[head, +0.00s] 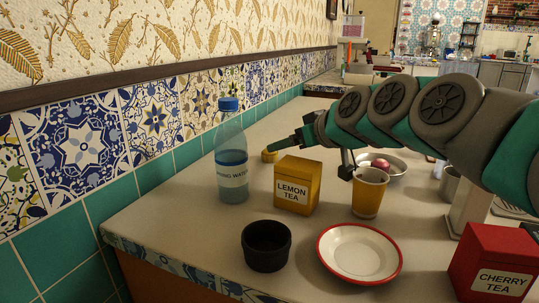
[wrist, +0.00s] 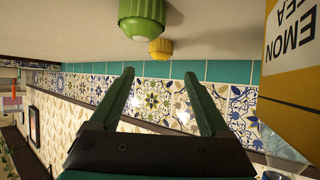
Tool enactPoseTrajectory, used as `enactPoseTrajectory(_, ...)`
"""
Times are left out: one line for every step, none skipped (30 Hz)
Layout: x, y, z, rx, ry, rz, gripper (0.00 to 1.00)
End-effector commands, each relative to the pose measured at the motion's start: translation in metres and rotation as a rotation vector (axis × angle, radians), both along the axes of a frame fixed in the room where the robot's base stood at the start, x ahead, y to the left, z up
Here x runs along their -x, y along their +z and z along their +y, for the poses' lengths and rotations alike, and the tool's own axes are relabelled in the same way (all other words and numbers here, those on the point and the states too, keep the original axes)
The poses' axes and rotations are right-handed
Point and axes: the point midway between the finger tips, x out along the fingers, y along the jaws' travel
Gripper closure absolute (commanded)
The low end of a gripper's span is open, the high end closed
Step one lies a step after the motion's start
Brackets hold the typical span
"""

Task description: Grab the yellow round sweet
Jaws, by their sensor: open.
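The yellow round sweet (wrist: 160,48) rests on the counter in the wrist view, which shows the scene upside down. It lies ahead of my gripper (wrist: 159,74), roughly in line with the gap between the fingers and apart from them. My gripper is open and empty. In the head view a small yellow piece (head: 269,156), apparently the same sweet, shows behind the lemon tea box (head: 296,187), close to a fingertip.
The water bottle (head: 231,160) stands left of the lemon tea box. A yellow cup (head: 369,193), a bowl (head: 396,170), a black bowl (head: 266,246), a red-rimmed plate (head: 359,253) and a cherry tea box (head: 493,262) crowd the counter. The tiled wall (head: 150,122) runs along the left.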

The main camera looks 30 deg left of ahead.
Motion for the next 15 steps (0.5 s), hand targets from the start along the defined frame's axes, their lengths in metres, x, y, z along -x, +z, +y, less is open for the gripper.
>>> enactPoseTrajectory(0.001, -0.006, 0.0, 0.0, 0.0, 0.002, 0.2)
enactPoseTrajectory(0.0, -0.009, 0.002, 0.001, 0.002, 0.002, 0.2)
enactPoseTrajectory(-0.002, -0.009, 0.006, 0.001, 0.002, 0.002, 0.2)
enactPoseTrajectory(-0.003, -0.01, 0.007, 0.001, 0.002, 0.001, 0.2)
enactPoseTrajectory(-0.004, -0.01, 0.008, 0.001, 0.001, 0.0, 0.2)
enactPoseTrajectory(-0.004, -0.011, 0.009, 0.0, 0.001, 0.0, 0.2)
enactPoseTrajectory(-0.004, -0.011, 0.01, 0.0, 0.001, 0.0, 0.2)
enactPoseTrajectory(-0.005, -0.012, 0.011, 0.0, 0.001, 0.0, 0.2)
enactPoseTrajectory(-0.006, -0.012, 0.012, 0.0, 0.001, 0.0, 0.2)
enactPoseTrajectory(-0.006, -0.013, 0.014, 0.0, 0.001, 0.0, 0.2)
enactPoseTrajectory(-0.007, -0.014, 0.015, 0.001, 0.001, 0.0, 0.2)
enactPoseTrajectory(-0.009, -0.017, 0.019, 0.001, 0.002, 0.001, 0.2)
enactPoseTrajectory(-0.01, -0.018, 0.021, 0.002, 0.002, 0.001, 0.2)
enactPoseTrajectory(-0.012, -0.02, 0.025, 0.002, 0.001, 0.001, 0.2)
enactPoseTrajectory(-0.014, -0.024, 0.029, 0.002, 0.002, 0.002, 0.2)
